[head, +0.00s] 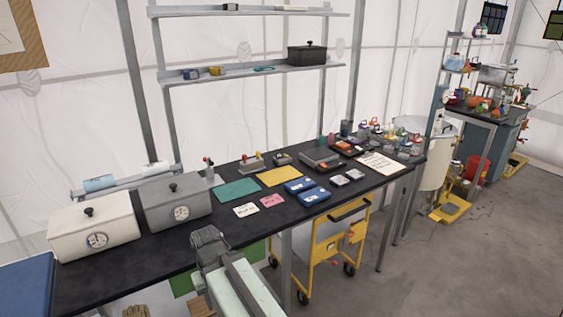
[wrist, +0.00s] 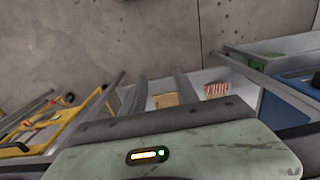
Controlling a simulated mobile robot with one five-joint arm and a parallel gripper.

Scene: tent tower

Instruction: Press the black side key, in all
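No black side key can be told apart in either view. On the black bench (head: 110,274) in the head view stand a white box (head: 95,227) and a grey box (head: 176,203), each with a front dial and a black lid knob. A small device with a red-tipped lever (head: 208,170) and a flat dark grey device (head: 320,158) stand farther along. My pale green arm, with a dark joint, reaches up in front of the bench, apart from these things. The wrist view shows my own pale green casing, bench legs and floor.
Teal (head: 237,190) and yellow (head: 279,176) sheets, blue boxes (head: 314,197) and a clipboard (head: 381,163) lie on the bench. A yellow trolley (head: 325,250) stands underneath. Shelves (head: 250,73) hang behind. Open concrete floor (head: 470,250) lies right.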

